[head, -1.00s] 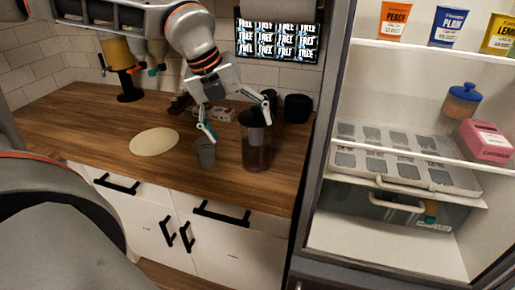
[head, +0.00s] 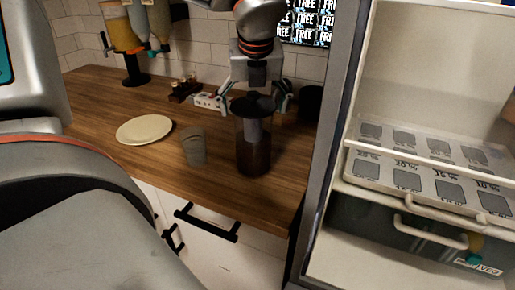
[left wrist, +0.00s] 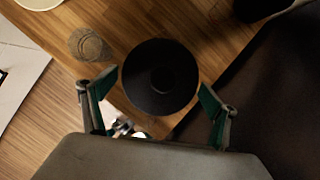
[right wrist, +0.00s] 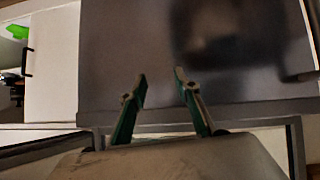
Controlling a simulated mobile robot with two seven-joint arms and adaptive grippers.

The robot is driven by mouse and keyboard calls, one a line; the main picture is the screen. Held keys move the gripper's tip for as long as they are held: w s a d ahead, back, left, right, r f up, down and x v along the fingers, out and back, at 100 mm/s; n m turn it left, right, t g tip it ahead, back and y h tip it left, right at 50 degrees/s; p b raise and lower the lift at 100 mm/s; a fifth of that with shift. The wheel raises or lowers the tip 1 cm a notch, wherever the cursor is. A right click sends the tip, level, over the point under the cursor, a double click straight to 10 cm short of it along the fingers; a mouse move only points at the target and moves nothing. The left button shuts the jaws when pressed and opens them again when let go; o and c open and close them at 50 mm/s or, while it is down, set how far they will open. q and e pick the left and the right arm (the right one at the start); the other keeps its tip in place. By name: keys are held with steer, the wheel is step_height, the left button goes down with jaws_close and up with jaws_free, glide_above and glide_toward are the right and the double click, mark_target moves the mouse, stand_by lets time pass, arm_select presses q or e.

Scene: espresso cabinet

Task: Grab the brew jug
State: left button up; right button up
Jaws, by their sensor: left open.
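The brew jug (head: 253,150) is a dark, see-through cylinder with a black lid, standing upright on the wooden counter. My left gripper (head: 251,105) is above it, pointing down, with its fingers spread to either side of the lid. My right gripper (right wrist: 161,74) is open and empty in the right wrist view, facing a dark panel.
A grey cup (head: 194,147) stands just left of the jug, also showing in the left wrist view (left wrist: 88,45). A pale round plate (head: 145,130) lies further left. A black canister (head: 311,103) stands behind right. The open fridge (head: 425,60) borders the counter's right side.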

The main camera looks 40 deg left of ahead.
arm_select(q)
steer(key=p+x, duration=0.1)
steer(key=x, duration=0.5)
steer(key=shift+f, duration=0.45)
steer(key=c, duration=1.9)
